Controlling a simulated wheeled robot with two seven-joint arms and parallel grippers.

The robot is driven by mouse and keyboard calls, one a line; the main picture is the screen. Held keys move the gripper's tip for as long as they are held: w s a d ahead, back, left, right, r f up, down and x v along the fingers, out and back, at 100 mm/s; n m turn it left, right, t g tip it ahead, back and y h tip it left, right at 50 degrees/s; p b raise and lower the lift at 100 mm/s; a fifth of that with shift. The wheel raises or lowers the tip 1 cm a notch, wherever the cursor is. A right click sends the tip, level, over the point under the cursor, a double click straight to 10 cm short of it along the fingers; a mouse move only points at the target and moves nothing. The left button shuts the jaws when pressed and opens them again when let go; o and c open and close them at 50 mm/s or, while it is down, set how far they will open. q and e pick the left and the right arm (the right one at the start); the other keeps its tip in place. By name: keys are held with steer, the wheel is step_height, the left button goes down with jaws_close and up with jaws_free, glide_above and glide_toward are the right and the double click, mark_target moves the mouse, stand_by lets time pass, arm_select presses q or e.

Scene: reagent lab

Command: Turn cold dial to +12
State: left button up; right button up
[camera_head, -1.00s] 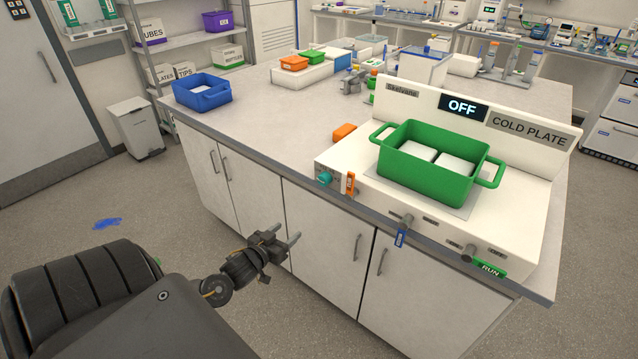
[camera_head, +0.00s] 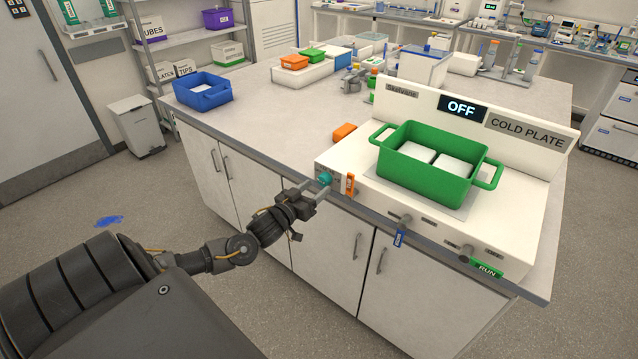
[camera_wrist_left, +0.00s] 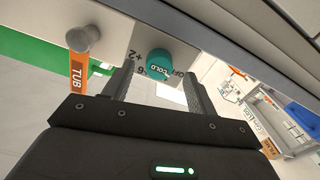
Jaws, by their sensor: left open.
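The teal cold dial (camera_head: 325,178) is at the left end of the front face of the white cold plate (camera_head: 352,192). The display (camera_head: 461,108) reads OFF. My left gripper (camera_head: 315,187) is open, with its fingertips just in front of the dial. In the left wrist view the dial (camera_wrist_left: 160,64) lies between the open fingers, nearer the right one, with a gap before the left one. I cannot tell whether a finger touches it. Marks reading +2, a partly covered 6 and OFF surround the dial, which is labelled COLD. My right gripper is not in view.
An orange TUB tag (camera_head: 350,184) hangs from a knob close to the right of the dial. A green tub (camera_head: 424,180) with white blocks sits on the plate. A blue tag (camera_head: 399,238) and a green RUN tag (camera_head: 487,268) are farther right along the front.

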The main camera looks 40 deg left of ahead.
mark_target(325, 180)
arm_select(q)
steer(key=shift+w, duration=1.4)
steer(key=shift+c, duration=0.3)
steer(key=c, duration=0.9)
